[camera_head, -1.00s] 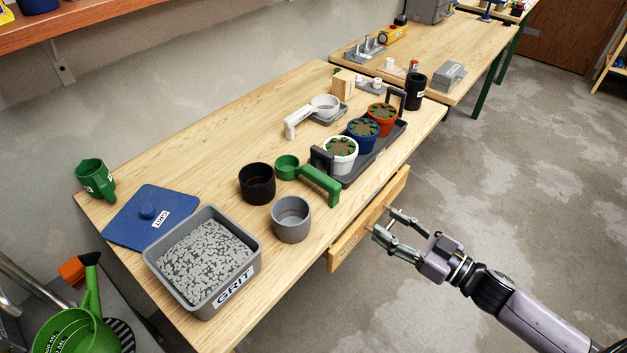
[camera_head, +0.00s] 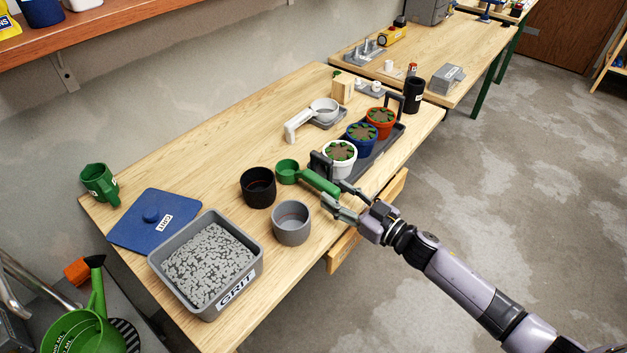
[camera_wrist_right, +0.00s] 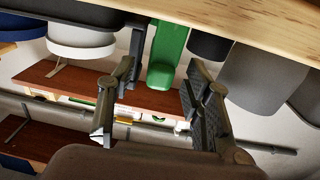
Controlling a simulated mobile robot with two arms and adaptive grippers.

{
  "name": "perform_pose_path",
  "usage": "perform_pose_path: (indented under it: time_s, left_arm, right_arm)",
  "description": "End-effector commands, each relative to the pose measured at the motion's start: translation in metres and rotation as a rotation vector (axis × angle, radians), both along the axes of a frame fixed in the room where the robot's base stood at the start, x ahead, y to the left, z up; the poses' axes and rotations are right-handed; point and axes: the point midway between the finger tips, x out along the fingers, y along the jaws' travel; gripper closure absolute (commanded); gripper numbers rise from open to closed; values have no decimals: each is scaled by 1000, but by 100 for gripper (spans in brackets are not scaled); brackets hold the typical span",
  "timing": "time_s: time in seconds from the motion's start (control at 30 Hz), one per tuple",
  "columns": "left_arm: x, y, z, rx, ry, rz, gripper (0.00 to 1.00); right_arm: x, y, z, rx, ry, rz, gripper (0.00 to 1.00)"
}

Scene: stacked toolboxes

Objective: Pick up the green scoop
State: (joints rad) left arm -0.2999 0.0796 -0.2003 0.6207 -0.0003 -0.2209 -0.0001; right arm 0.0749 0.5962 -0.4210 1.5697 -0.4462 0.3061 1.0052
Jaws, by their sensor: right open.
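The green scoop (camera_head: 318,180) lies on the workbench in the head view, its round cup (camera_head: 287,171) to the left and its handle pointing right, toward the bench's front edge. My right gripper (camera_head: 338,196) is open at the handle's end, with its fingers apart around it. In the right wrist view the green handle (camera_wrist_right: 168,48) shows between and beyond the two open fingers (camera_wrist_right: 162,80). I cannot tell whether a finger touches it. My left gripper is not in view.
A black pot (camera_head: 258,188) and a grey pot (camera_head: 291,224) stand left of the scoop. A dark tray (camera_head: 386,155) with three planted pots stands close on its right. A grit bin (camera_head: 257,279) is at front left. A drawer (camera_head: 343,247) juts out below the bench edge.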

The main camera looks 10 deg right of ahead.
Motion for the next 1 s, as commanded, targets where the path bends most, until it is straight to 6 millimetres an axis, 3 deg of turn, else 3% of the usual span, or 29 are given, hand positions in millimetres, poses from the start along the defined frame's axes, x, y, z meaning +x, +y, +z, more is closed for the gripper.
perform_pose_path:
  time_s: [0.17,0.43,1.0]
  left_arm:
    - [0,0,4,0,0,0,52]
    - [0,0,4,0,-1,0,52]
    - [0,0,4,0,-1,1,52]
  right_arm:
    - [17,11,1,1,1,0,54]
    - [18,13,0,0,1,1,55]
    - [17,13,0,0,1,1,93]
